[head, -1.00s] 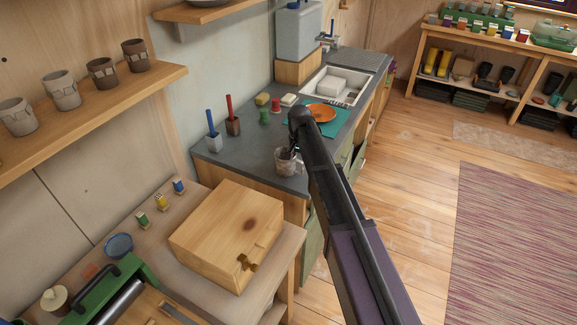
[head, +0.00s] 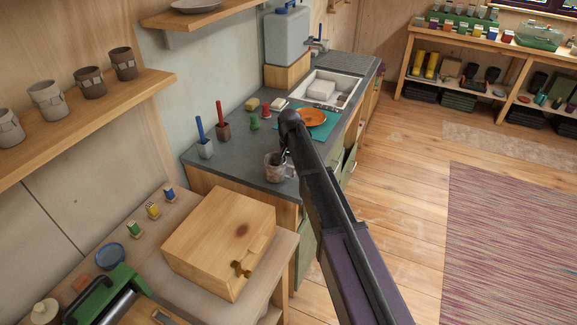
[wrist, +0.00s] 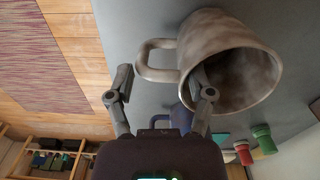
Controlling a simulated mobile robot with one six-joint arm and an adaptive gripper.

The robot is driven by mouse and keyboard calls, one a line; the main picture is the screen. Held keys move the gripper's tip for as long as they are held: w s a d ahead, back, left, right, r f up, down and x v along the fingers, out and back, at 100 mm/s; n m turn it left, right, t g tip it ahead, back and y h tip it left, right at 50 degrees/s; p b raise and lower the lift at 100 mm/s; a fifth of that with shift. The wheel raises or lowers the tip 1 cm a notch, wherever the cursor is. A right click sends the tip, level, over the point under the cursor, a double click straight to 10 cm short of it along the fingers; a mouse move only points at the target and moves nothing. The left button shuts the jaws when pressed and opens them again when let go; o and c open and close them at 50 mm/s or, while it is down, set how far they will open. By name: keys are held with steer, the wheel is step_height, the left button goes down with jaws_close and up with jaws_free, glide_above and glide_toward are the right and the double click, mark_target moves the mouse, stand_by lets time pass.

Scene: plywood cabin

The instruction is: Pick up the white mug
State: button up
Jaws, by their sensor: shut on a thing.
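The white mug (head: 273,170) looks greyish with brown stains. It is at the front edge of the dark counter (head: 235,160). In the wrist view the mug (wrist: 232,62) shows its open mouth and its handle. My gripper (wrist: 160,84) has one finger to the left of the handle and the other at the mug's rim. It is shut on the mug, with the handle between the fingers; the exact contact is unclear. In the head view my gripper (head: 285,157) is mostly hidden behind my arm.
A wooden box (head: 222,235) stands on the nearer table. The floor at right is open.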

steer(key=shift+r+p, duration=4.7)
steer(key=shift+r, duration=0.2)
steer(key=shift+s, duration=0.1)
